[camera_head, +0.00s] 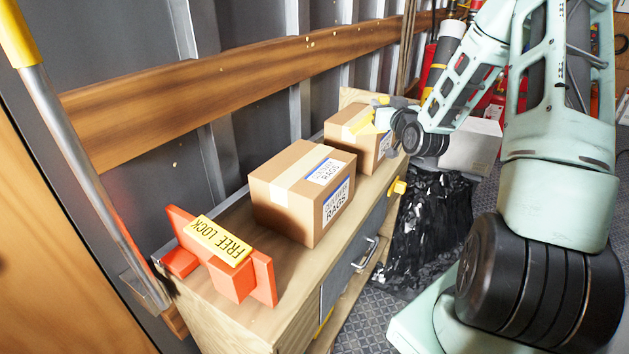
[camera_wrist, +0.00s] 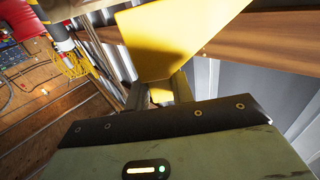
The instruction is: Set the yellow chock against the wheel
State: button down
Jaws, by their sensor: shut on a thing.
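The yellow chock (camera_wrist: 185,38) fills the upper middle of the wrist view, its flat face toward the camera. My gripper (camera_wrist: 160,92) is shut on its lower end. In the head view my gripper (camera_head: 385,115) is at the far end of the wooden cabinet, over the rear cardboard box. Part of the yellow chock (camera_head: 364,124) shows at its fingers there. My wrist hides the rest, and I cannot tell whether the chock touches the box. I cannot make out a wheel in either view.
The wooden cabinet (camera_head: 222,322) carries a front rags box (camera_head: 285,190), a rear box (camera_head: 372,152) and an orange stand with a "FREE LOCK" sign (camera_head: 220,238). A black bag (camera_head: 430,225) and a white box (camera_head: 470,150) stand to the right. A corrugated wall (camera_head: 150,60) is close behind.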

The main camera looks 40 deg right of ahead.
jog(key=shift+w+a+f, duration=0.1)
jog(key=shift+w+f, duration=0.05)
jog(key=shift+f, duration=0.2)
notch_tip(320, 180, down, 17)
jog(key=shift+f+p, duration=0.15)
jog(key=shift+p, duration=0.75)
jog(key=shift+f, duration=0.1)
jog(key=c, duration=1.2)
grip_release()
